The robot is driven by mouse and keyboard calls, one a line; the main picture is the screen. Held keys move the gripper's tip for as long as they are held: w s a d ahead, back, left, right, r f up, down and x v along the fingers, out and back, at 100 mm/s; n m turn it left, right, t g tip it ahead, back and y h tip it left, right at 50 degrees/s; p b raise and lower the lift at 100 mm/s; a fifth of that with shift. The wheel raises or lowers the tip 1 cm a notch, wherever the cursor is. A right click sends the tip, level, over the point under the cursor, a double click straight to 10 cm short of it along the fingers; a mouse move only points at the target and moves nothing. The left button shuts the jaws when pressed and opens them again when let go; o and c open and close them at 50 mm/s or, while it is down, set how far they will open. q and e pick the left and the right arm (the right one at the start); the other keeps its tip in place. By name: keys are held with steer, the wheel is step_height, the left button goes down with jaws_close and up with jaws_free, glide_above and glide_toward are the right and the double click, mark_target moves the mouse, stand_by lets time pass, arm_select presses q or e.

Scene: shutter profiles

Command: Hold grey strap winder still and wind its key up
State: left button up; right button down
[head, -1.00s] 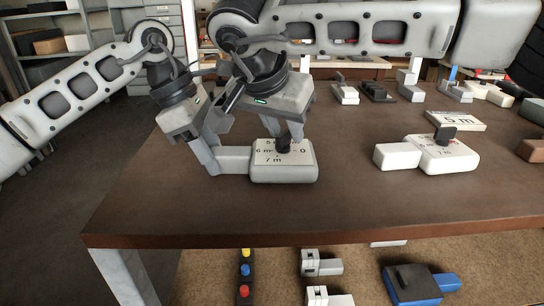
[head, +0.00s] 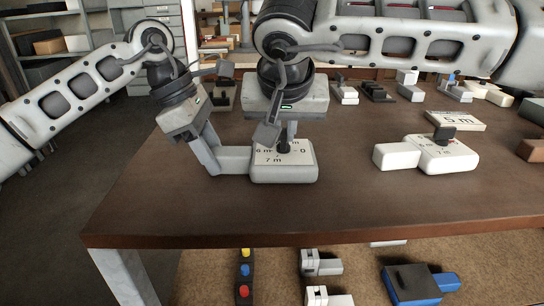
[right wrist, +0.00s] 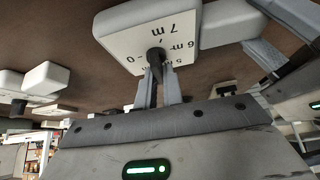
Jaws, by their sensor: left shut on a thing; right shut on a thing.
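The grey strap winder (head: 285,174) stands on the brown table, its dial face marked with metre numbers. A block-shaped handle (head: 235,160) sticks out from its left side. My left gripper (head: 222,160) is shut on this handle. The black key (head: 284,146) stands up from the dial. My right gripper (head: 288,136) is above the winder and shut on the key. In the right wrist view the key (right wrist: 155,57) is between the two fingers, and the dial (right wrist: 150,35) shows upside down. The fingers hide part of the key.
A white winder (head: 445,155) with a black key stands to the right, with a "5 m" card (head: 456,119) behind it. Several small parts lie along the back of the table. A blue piece (head: 412,284) and coloured buttons (head: 245,270) are below the front edge.

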steer(key=shift+n, duration=0.3)
steer(key=n+y, duration=0.1)
steer(key=n, duration=0.1)
steer(key=shift+n+y, duration=0.3)
steer(key=shift+y, duration=0.1)
steer(key=n+g+y, duration=0.1)
steer(key=n, duration=0.2)
steer(key=shift+y, duration=0.4)
steer(key=c, duration=1.6)
jaws_free()
steer(key=shift+o, duration=0.2)
steer(key=shift+r, duration=0.1)
